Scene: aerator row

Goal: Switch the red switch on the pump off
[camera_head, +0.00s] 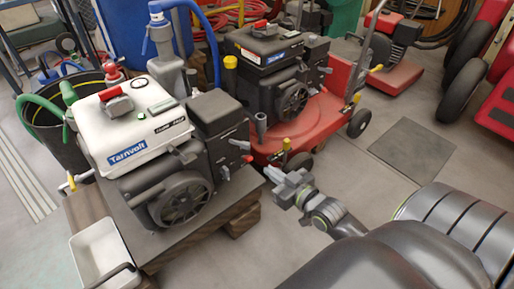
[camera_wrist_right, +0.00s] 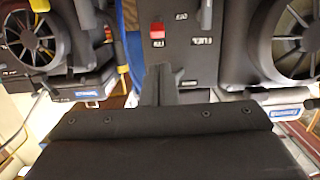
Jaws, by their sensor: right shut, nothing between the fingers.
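The pump (camera_head: 178,140) has a white tank with a blue Tarnvolt label and stands on a wooden pallet at left centre of the head view. A small red part (camera_head: 247,159) shows on its right side, facing my right gripper. In the right wrist view the red switch (camera_wrist_right: 157,33) sits on a dark panel with white labels that appear upside down. Its rocker position is too small to tell. My right gripper (camera_head: 277,177) is shut and empty, apart from the pump, to its right. Its fingers (camera_wrist_right: 157,76) point towards the panel below the switch. My left gripper is out of view.
A second dark engine (camera_head: 275,75) stands on a red wheeled cart (camera_head: 322,122) behind the pump. A white tray (camera_head: 101,252) is at front left. A black bucket (camera_head: 45,130) with a green hose is at far left. Floor (camera_head: 262,250) is free right of the pallet.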

